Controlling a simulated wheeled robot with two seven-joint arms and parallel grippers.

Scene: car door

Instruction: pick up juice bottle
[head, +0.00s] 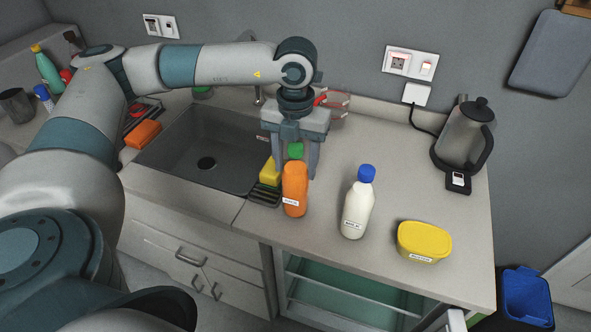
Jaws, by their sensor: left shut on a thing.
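The juice bottle (294,191) is orange with a green cap and a white label. It stands upright on the counter, or just above it; I cannot tell which. It is right of the sink in the head view. My left gripper (296,164) reaches down from above and is shut on the bottle near its cap, one finger on each side. My right gripper does not show.
A white bottle with a blue cap (357,205) and a yellow tub (424,240) stand to the right. A kettle (465,135) is at the back right. The sink (207,150) and a yellow sponge (269,172) are left. An open compartment (345,292) lies below the counter.

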